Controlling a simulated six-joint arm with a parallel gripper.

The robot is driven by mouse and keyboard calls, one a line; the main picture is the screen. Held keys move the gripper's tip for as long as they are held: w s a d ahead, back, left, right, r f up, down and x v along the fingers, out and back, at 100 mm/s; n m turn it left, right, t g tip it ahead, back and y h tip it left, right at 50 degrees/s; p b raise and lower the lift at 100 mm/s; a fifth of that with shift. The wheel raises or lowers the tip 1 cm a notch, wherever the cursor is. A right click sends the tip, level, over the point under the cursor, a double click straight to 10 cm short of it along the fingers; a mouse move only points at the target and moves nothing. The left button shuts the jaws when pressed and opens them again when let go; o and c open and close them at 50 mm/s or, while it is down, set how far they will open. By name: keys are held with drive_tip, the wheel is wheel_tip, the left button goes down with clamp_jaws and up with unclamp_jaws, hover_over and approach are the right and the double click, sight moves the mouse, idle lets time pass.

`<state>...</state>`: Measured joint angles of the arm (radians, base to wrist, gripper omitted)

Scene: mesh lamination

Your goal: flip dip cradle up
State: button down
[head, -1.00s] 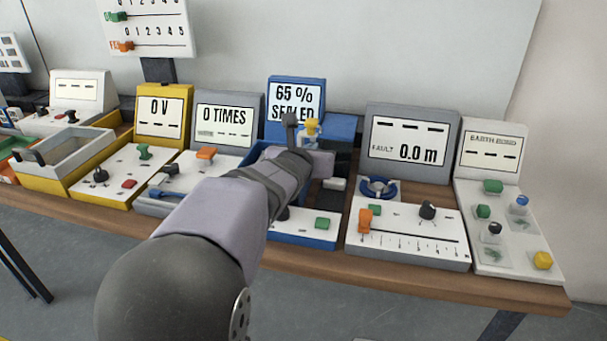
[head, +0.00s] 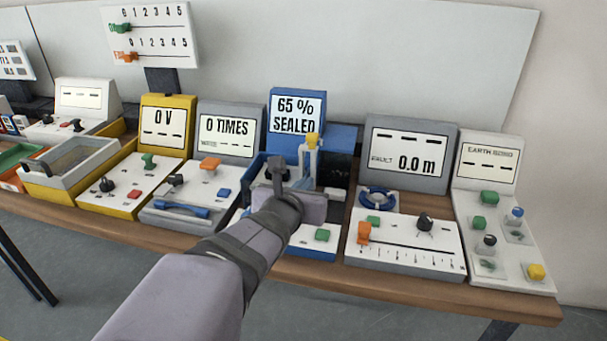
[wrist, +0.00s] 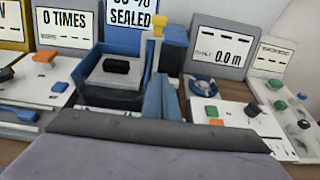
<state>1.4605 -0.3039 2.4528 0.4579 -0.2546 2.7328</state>
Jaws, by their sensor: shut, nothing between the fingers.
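The blue machine (head: 297,140) has a screen reading "65 % SEALED". At its right stands a pale upright with a yellow top (head: 312,140), also in the wrist view (wrist: 158,28). In the wrist view a blue tray-like frame (wrist: 100,92) holds a grey plate with a black block. I cannot tell for sure which part is the dip cradle. My arm hides much of the machine's left and front.
A grey "0 TIMES" unit (head: 227,135) with a blue handle stands close on the left. A grey "FAULT 0.0 m" unit (head: 409,155) with a blue ring and orange slider stands on the right. The wooden table's front edge (head: 400,290) is clear.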

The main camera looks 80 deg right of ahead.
drive_tip(key=shift+w+a+r+p, duration=0.1)
drive_tip(key=shift+a+r+p, duration=0.05)
drive_tip(key=shift+a+p, duration=0.15)
idle(0.4)
